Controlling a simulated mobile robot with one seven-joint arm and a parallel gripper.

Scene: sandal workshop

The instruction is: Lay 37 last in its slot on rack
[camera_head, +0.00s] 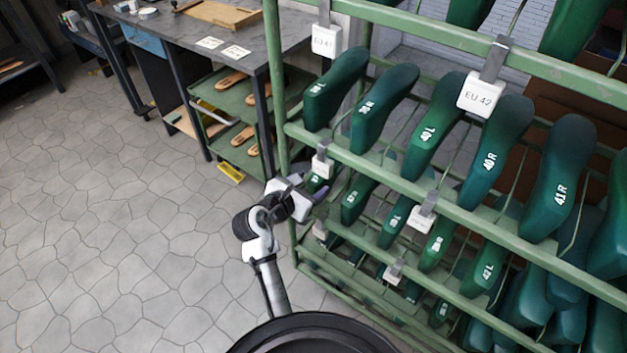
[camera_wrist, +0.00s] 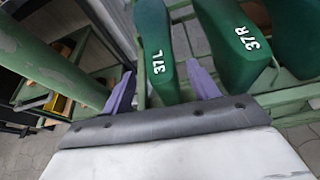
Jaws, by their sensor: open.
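In the wrist view the green last marked 37L (camera_wrist: 155,50) lies on the rack, its near end between the two purple fingers of my gripper (camera_wrist: 161,72). The fingers stand apart, one on each side of it; I cannot tell if either touches it. A second green last marked 37R (camera_wrist: 235,40) lies just right of it, beyond the right finger. In the head view my gripper (camera_head: 308,192) is at the left end of a lower tier of the green rack (camera_head: 400,182), partly covering a small green last (camera_head: 316,182) there.
The rack's left post (camera_wrist: 50,70) stands close left of my gripper. Tiers above and below hold several numbered lasts, with white size tags such as EU 42 (camera_head: 481,96). A workbench (camera_head: 245,40) and shelves with sandal soles (camera_head: 232,79) stand behind. The tiled floor (camera_head: 110,220) at left is clear.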

